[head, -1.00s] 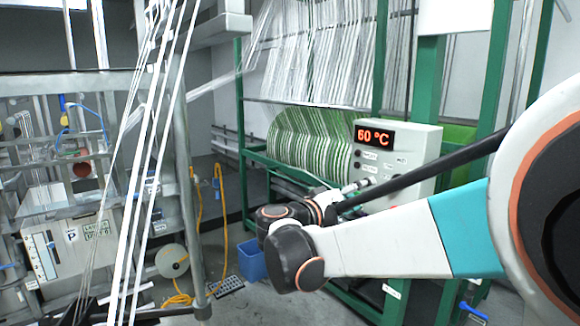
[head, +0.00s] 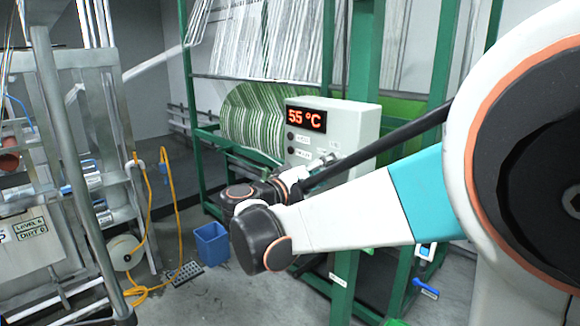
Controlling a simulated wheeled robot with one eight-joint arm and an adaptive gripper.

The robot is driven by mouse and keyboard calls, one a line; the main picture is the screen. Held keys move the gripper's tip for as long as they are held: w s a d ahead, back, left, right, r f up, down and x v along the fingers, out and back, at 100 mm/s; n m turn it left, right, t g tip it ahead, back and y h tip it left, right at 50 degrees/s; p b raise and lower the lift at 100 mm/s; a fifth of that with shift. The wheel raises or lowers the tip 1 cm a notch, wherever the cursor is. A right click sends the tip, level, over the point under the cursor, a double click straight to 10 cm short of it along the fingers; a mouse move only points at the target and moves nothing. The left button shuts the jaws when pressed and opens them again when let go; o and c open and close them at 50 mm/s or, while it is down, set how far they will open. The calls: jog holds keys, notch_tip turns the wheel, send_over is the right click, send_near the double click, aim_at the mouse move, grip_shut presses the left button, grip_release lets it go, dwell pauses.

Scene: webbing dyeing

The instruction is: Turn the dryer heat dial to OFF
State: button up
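The dryer control box (head: 352,122) is a pale box on the green dryer frame, right of centre. Its red display (head: 306,119) reads 55 °C. Small dark knobs (head: 291,136) and labels sit below the display on its front face. I cannot tell from here which knob is the heat dial or where it points. My gripper (head: 326,161) is at the lower part of the box's front, partly hidden behind my wrist. Its fingers are small and I cannot tell whether they touch a dial or how far apart they are.
The green dryer frame (head: 328,50) carries white webbing strands over a green-and-white striped roll (head: 250,125). A blue bin (head: 212,243) and a yellow cable (head: 176,215) are on the floor. A metal rack with a machine stands at left. Grey floor between them is partly clear.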

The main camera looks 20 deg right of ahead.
jog(key=shift+s+a, duration=0.1)
jog(key=shift+a, duration=0.05)
jog(key=shift+c, duration=0.5)
jog(key=c, duration=1)
jog(key=shift+o, duration=0.2)
jog(key=shift+n, duration=0.3)
jog(key=shift+n+b, duration=2)
jog(key=shift+n, duration=11.1)
